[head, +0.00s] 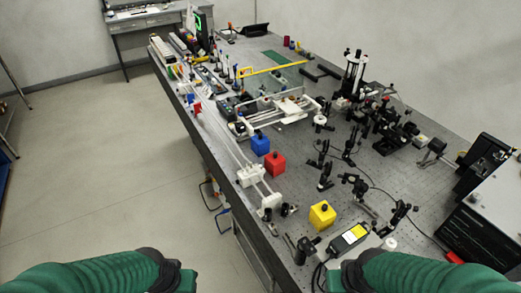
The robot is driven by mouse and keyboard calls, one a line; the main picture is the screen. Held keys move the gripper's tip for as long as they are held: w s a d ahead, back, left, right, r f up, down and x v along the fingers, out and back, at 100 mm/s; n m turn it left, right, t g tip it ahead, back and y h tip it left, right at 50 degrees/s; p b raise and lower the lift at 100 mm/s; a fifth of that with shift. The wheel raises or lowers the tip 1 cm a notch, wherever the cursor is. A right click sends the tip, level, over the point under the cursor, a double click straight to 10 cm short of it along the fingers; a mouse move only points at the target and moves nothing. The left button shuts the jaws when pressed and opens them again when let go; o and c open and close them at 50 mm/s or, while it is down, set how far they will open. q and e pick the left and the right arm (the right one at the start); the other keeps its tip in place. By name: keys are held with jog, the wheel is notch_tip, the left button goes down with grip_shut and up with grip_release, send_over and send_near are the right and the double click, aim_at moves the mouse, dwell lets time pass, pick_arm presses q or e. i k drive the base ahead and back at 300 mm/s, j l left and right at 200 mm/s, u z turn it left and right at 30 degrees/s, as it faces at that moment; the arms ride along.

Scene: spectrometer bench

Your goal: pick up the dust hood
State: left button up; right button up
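I cannot pick out the dust hood with certainty. A clear, glass-like shape with a yellow bar (272,69) along its top stands toward the back of the optical bench (215,140), and it may be the hood. A white frame-like stage (285,110) sits just in front of it. My green arms show only at the bottom edge, at the left and right corners, far from that shape. Neither gripper is in view.
A black power box (349,238) with cables lies near the front. Open floor (90,160) lies left.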

aim_at(259, 143)
jog(key=k+u, duration=0.25)
jog(key=u, duration=0.2)
jog(key=k+j+u, duration=0.15)
jog(key=u, duration=0.3)
jog(key=i+l, duration=0.15)
jog(key=i, duration=0.9)
jog(key=i+l, duration=0.15)
jog(key=i, duration=0.85)
jog(key=i+z, duration=0.4)
jog(key=i+j+z, duration=0.15)
jog(key=z, duration=0.25)
jog(key=i, duration=0.1)
